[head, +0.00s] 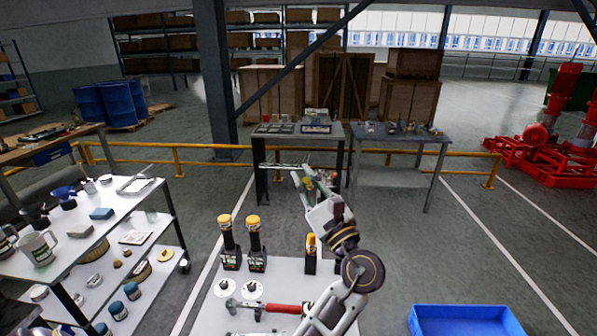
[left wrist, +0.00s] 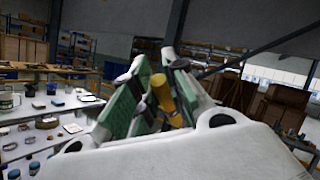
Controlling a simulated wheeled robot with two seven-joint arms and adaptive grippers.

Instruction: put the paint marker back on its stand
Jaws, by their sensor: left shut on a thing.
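My left gripper (head: 306,183) is raised above the far edge of the white table, pointing away. In the left wrist view its green-padded fingers (left wrist: 155,92) are shut on the paint marker (left wrist: 163,96), a yellow and dark piece partly hidden by the fingers. Which one is the marker's stand, I cannot tell. My right gripper is not in view.
A red-handled tool (head: 272,307) and two white round pieces (head: 238,290) lie on the near table. A blue bin (head: 465,320) is at lower right. A laden white shelf unit (head: 90,240) stands left. Two tables (head: 400,139) and a yellow rail (head: 470,152) are beyond.

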